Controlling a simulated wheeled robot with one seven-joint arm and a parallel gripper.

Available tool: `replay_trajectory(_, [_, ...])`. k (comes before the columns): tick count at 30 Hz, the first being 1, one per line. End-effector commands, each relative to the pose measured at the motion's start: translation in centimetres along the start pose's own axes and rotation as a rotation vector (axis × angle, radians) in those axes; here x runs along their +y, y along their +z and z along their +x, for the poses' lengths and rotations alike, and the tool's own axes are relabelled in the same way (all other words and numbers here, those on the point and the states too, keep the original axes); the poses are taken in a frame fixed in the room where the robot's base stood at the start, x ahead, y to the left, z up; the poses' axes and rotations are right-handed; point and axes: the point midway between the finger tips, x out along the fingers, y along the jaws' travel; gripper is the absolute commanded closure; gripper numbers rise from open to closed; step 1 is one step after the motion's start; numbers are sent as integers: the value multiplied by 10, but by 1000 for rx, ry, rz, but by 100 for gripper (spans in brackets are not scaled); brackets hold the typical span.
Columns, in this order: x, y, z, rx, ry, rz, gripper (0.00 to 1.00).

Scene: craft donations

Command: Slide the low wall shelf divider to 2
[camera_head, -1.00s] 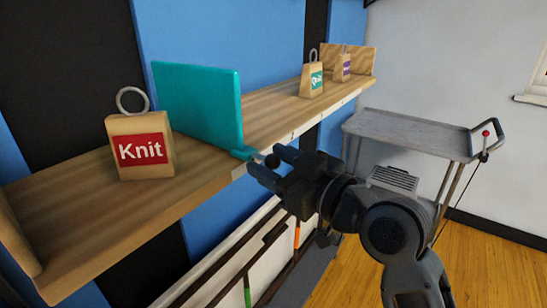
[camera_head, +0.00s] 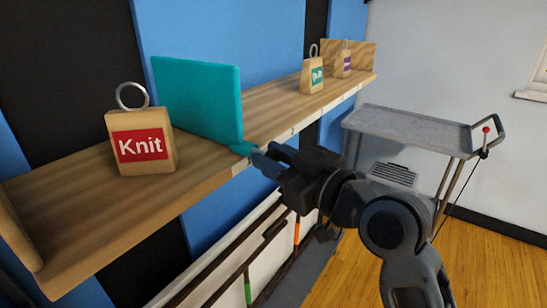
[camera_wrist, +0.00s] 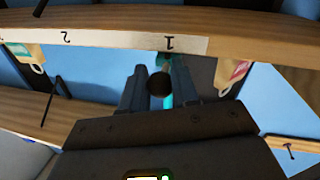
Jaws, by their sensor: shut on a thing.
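The teal divider (camera_head: 198,105) stands upright across the low wall shelf (camera_head: 75,205), just right of the Knit block (camera_head: 142,147). A dark round knob (camera_wrist: 160,86) sits at the divider's front tab. My gripper (camera_head: 268,163) is at the shelf's front edge, its fingers shut on this knob; the head view hides the knob behind them. In the wrist view the fingers flank the knob. The pale scale strip (camera_wrist: 110,44) on the shelf edge shows upside-down marks 1 and 2. The divider's teal tab lines up with about 1.
Two more ringed wooden blocks, one with a green label (camera_head: 312,76) and one with a purple label (camera_head: 344,63), stand at the shelf's far end. A grey cart (camera_head: 405,128) stands to the right. The shelf between divider and green-labelled block is clear.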

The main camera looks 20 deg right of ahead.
Motion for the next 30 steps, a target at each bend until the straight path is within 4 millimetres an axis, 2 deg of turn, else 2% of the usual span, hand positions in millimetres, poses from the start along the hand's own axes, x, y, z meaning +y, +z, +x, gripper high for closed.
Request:
replay_trajectory(5, [2, 2, 0, -1, 0, 0, 100])
replay_trajectory(8, [12, 6, 3, -1, 2, -2, 100])
replay_trajectory(24, [123, 30, 26, -3, 2, -1, 100])
replay_trajectory(30, [142, 32, 30, -4, -1, 1, 100])
